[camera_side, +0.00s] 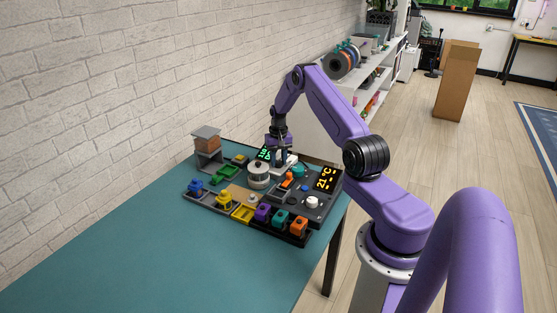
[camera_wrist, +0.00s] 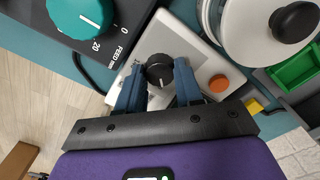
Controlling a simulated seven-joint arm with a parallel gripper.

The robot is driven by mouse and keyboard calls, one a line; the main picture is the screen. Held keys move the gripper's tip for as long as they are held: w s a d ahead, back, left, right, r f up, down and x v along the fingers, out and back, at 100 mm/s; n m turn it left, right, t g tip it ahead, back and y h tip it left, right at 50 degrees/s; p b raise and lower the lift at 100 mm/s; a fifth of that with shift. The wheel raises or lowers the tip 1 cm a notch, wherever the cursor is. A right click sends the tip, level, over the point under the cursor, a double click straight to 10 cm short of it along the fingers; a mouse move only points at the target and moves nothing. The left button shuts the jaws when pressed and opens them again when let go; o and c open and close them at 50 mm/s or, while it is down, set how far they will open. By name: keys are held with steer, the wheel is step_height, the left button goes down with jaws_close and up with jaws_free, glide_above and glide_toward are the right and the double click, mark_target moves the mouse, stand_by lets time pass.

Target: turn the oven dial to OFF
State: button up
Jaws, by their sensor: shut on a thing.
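The dial between my fingers is a small black round knob (camera_wrist: 160,69) with a pale pointer mark, on a white unit (camera_wrist: 207,68) with an orange button (camera_wrist: 218,84). My gripper (camera_wrist: 159,84) is shut on this knob, one blue finger on each side. In the side view my gripper (camera_side: 281,160) reaches down to the white unit at the back of the work area, and the arm hides the knob. No OFF mark is readable in either view.
A white pot with a black lid knob (camera_wrist: 294,22) stands close beside the unit. A teal FEED dial (camera_wrist: 80,16) sits on a dark panel to the left. Several coloured blocks and trays lie in front. The teal table's front left (camera_side: 160,255) is clear.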

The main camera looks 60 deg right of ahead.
mark_target(278, 162)
steer(key=n, duration=0.4)
steer(key=shift+n, duration=0.3)
steer(key=n, duration=0.4)
steer(key=shift+n, duration=0.3)
steer(key=o, duration=0.8)
steer(key=shift+c, duration=0.2)
steer(key=shift+r, duration=0.15)
step_height(278, 162, up, 17)
steer(key=shift+r, duration=0.1)
